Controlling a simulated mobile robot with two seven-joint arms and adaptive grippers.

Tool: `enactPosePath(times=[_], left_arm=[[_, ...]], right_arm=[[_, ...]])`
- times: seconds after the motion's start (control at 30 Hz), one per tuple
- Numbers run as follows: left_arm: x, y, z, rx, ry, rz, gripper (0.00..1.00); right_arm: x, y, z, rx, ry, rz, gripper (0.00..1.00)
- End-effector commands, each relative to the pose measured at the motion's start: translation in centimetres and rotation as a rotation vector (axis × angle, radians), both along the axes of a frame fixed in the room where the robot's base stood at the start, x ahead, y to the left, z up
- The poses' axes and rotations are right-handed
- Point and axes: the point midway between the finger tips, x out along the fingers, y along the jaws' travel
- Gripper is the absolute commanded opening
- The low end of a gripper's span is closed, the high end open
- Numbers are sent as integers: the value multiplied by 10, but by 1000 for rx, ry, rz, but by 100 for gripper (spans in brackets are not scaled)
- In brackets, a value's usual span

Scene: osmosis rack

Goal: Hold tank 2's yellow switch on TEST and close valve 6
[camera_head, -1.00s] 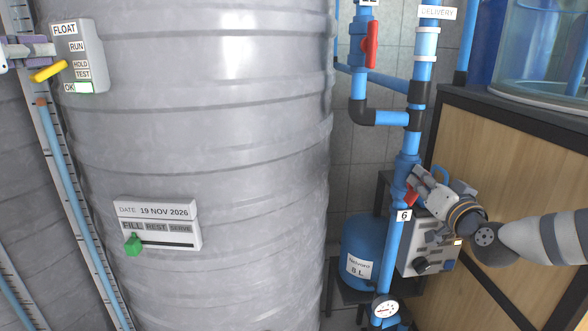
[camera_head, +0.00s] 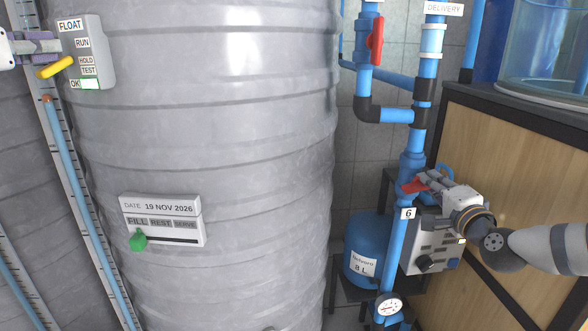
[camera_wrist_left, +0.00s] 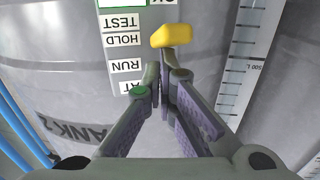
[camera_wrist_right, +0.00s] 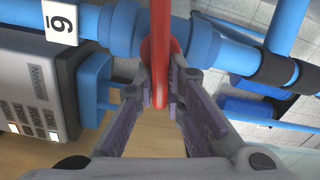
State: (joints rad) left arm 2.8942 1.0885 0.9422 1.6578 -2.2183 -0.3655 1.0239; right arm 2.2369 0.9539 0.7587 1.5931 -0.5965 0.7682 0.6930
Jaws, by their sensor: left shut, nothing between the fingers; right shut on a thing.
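The yellow switch (camera_head: 56,67) is on tank 2's grey FLOAT panel (camera_head: 99,48). In the left wrist view its yellow end (camera_wrist_left: 171,35) is beside the HOLD and TEST labels; I cannot tell which exactly. My left gripper (camera_head: 58,46) is shut and empty, just above the switch by RUN, with a small gap in the left wrist view (camera_wrist_left: 163,75). My right gripper (camera_head: 422,178) is shut on valve 6's red handle (camera_head: 411,188). In the right wrist view the handle (camera_wrist_right: 160,60) lies roughly across the blue pipe.
Another red valve handle (camera_head: 376,40) is up on the neighbouring pipe. A grey box (camera_head: 430,246) and a blue vessel (camera_head: 365,232) stand behind valve 6's pipe. A gauge (camera_head: 389,305) is below. A wooden cabinet (camera_head: 500,140) borders the right.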

Motion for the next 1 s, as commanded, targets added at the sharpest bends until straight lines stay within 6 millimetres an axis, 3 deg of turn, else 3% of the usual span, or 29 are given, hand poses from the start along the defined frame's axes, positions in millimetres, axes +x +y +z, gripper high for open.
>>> enactPosePath(times=[0.4,1.0], left_arm=[[0,0,-1,0,2,0,0],[0,0,-1,0,2,0,0]], right_arm=[[0,0,-6,209,3,1,0],[0,0,-7,253,3,2,0]])
